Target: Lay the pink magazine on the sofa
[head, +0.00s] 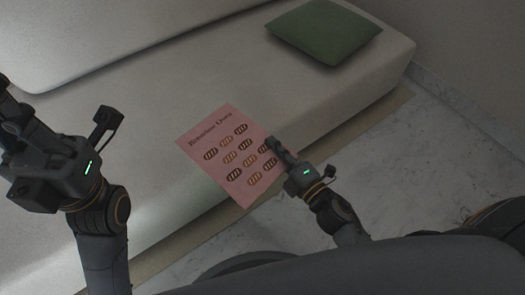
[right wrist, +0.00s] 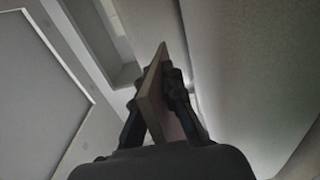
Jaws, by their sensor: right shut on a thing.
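The pink magazine (head: 232,155), with a title and rows of brown oval pictures on its cover, is over the front part of the pale sofa seat (head: 150,110) in the head view. My right gripper (head: 277,148) is shut on the magazine's right edge. In the right wrist view the magazine (right wrist: 152,95) shows nearly edge-on between the two fingers (right wrist: 160,90). I cannot tell whether it touches the seat. My left gripper (head: 10,115) is at the left edge of the head view, away from the magazine; its fingers are not clear.
A green cushion (head: 325,30) lies on the seat at the far right end. The sofa's backrest (head: 90,35) runs along the upper left. The seat between backrest and magazine is bare. Pale marble floor (head: 430,150) lies in front and to the right.

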